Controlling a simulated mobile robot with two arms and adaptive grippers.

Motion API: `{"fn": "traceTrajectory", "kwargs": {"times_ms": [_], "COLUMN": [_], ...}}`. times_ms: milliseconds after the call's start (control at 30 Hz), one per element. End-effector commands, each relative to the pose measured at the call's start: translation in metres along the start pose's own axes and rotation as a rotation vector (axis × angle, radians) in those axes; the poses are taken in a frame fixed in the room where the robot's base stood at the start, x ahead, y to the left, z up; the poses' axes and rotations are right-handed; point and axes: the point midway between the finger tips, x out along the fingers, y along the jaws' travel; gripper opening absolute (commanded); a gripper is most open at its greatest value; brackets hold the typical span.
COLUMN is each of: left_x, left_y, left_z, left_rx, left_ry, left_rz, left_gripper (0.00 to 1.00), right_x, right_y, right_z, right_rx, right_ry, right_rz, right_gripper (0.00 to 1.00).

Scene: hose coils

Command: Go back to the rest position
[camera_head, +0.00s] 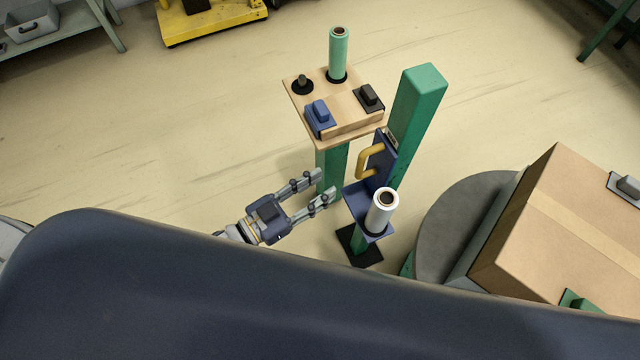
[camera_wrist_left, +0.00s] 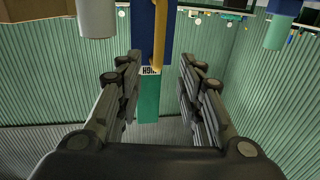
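My left gripper (camera_head: 325,183) is open and empty in the head view, left of a dark blue bracket (camera_head: 381,163) with a yellow handle (camera_head: 369,162). In the left wrist view its fingers (camera_wrist_left: 160,62) stand wide apart. The yellow handle (camera_wrist_left: 158,38) and the blue panel (camera_wrist_left: 143,30) show between and beyond the fingertips, with a small lettered label (camera_wrist_left: 150,70) below. A white tube (camera_head: 381,212) stands upright on the bracket's shelf. My right gripper is not in view.
A wooden-topped stand (camera_head: 345,117) holds a green tube (camera_head: 338,55), a blue block (camera_head: 320,114) and a black block (camera_head: 369,97). A green post (camera_head: 417,95) stands beside it. A cardboard box (camera_head: 540,220) sits at right by a round grey top (camera_head: 452,225).

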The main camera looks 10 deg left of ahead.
Motion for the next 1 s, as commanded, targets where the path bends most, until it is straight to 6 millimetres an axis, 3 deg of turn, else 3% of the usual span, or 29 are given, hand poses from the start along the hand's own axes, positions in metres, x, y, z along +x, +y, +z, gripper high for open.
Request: {"fn": "traceTrajectory", "kwargs": {"times_ms": [567, 667, 767, 867, 1000], "left_x": [0.0, -0.001, -0.007, -0.024, -0.069], "left_y": [0.0, -0.005, -0.021, -0.044, -0.066], "left_z": [0.001, 0.012, 0.046, 0.105, 0.2], "left_rx": [0.0, 0.0, -0.001, -0.007, -0.036], "left_ry": [-0.001, -0.025, -0.105, -0.245, -0.492], "left_rz": [-0.001, -0.019, -0.077, -0.169, -0.302], "left_gripper": [0.34, 0.34, 0.34, 0.34, 0.34], "right_x": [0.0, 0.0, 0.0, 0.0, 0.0], "right_y": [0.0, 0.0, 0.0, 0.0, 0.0], "right_z": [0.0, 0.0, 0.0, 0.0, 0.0], "right_rx": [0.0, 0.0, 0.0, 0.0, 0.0], "right_ry": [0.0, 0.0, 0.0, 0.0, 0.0], "right_rz": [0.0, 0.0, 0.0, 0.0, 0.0], "right_gripper": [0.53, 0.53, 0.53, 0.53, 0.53]}}
